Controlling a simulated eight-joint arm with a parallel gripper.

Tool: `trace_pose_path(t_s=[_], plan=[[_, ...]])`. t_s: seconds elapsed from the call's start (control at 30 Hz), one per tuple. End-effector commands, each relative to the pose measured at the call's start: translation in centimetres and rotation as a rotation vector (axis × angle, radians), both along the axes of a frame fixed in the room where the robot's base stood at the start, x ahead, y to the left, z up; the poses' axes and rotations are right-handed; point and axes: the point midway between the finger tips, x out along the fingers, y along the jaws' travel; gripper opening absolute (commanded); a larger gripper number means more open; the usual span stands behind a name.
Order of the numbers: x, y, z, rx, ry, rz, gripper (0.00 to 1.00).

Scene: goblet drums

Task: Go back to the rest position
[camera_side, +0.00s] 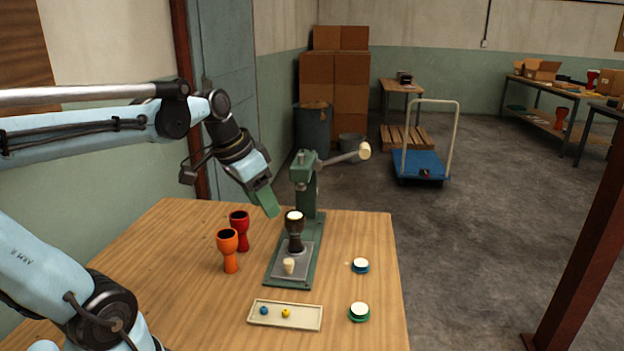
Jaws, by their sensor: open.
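My gripper (268,203) is above the wooden table, left of the green lever press (306,190). It points down and to the right, and its jaws hold nothing that I can see. A dark goblet drum (295,236) with a pale top stands upright on the press base, under the press head. A red goblet drum (240,230) and an orange goblet drum (228,250) stand upright on the table, left of the press and below my gripper.
A small pale piece (289,265) is on the press base. A tray (303,317) with a blue and a yellow piece lies in front. Blue-rimmed (360,265) and green-rimmed (359,312) discs lie at right. The press lever (345,158) sticks out right. The table's (190,290) left part is clear.

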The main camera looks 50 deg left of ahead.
Motion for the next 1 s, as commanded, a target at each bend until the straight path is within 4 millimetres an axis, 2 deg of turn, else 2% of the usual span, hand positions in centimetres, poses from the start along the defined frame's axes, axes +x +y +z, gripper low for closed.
trace_pose_path(t_s=[0.2, 0.57, 0.67, 0.9, 1.0], plan=[[0.0, 0.0, 1.0, 0.000, 0.000, 0.000, 0.50], [0.0, -0.5, 0.8, 0.004, -0.006, -0.003, 0.50], [0.2, -2.2, -0.2, 0.014, -0.031, -0.004, 0.50], [-0.1, -8.1, -3.9, 0.023, -0.156, -0.002, 0.50], [-0.3, -9.7, -4.9, 0.013, -0.199, -0.004, 0.50]])
